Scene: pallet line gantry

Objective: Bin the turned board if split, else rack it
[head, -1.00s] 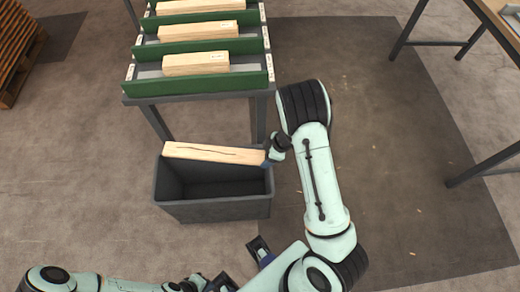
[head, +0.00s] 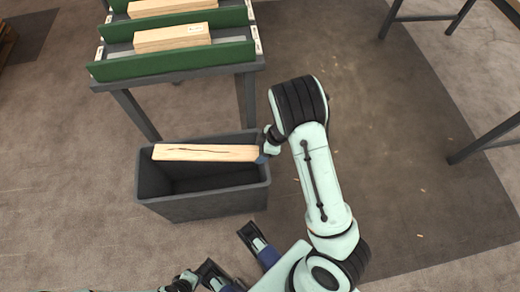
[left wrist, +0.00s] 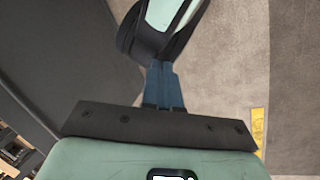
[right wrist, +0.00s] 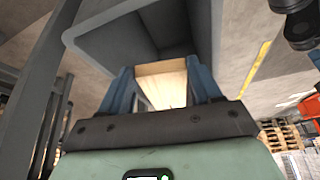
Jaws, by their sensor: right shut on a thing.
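A pale wooden board (head: 205,153) with a dark split running along its face is held level over the mouth of the dark grey bin (head: 205,206). My right gripper (head: 265,153) is shut on the board's right end. In the right wrist view, the board (right wrist: 163,82) sits between the two blue fingers, with the bin (right wrist: 115,42) beyond it. I cannot tell whether the board is below the rim. My left gripper (left wrist: 162,68) has its blue fingers together with nothing between them. The green-walled rack (head: 175,62) stands behind the bin.
Pale boards lie in the rack slots, one in the front slot (head: 172,37) and one behind (head: 170,7). A table with dark legs (head: 485,138) stands at the right. The floor between bin and table is largely clear, with small chips.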

